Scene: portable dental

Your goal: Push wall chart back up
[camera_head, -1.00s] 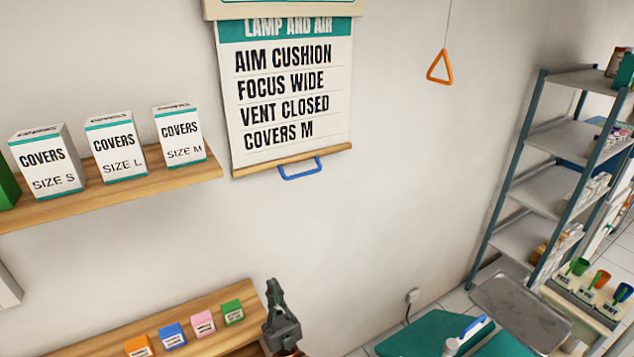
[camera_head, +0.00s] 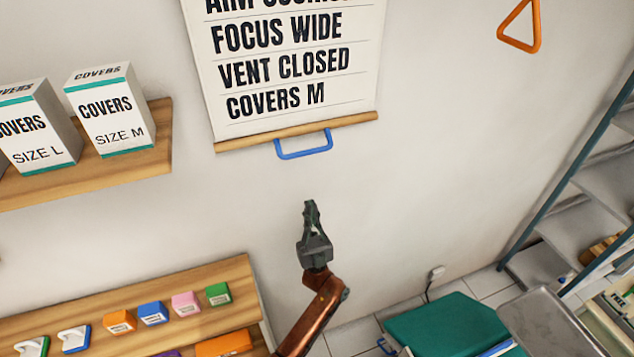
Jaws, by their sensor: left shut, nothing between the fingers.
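The wall chart (camera_head: 290,60) hangs unrolled on the wall, and its upper part is cut off by the top of the view. Its legible lines include "FOCUS WIDE", "VENT CLOSED" and "COVERS M". A wooden bar (camera_head: 340,122) runs along its bottom edge, with a blue handle (camera_head: 304,154) below the bar. My left gripper (camera_head: 311,206) is shut and empty, pointing up, below the blue handle and apart from it. My right gripper is not in view.
A wall shelf (camera_head: 120,178) at left holds covers boxes (camera_head: 112,110). A lower shelf (camera_head: 215,277) carries small coloured boxes. An orange triangular pull (camera_head: 520,42) hangs at upper right. A metal rack (camera_head: 590,205) stands at right. The wall around the handle is clear.

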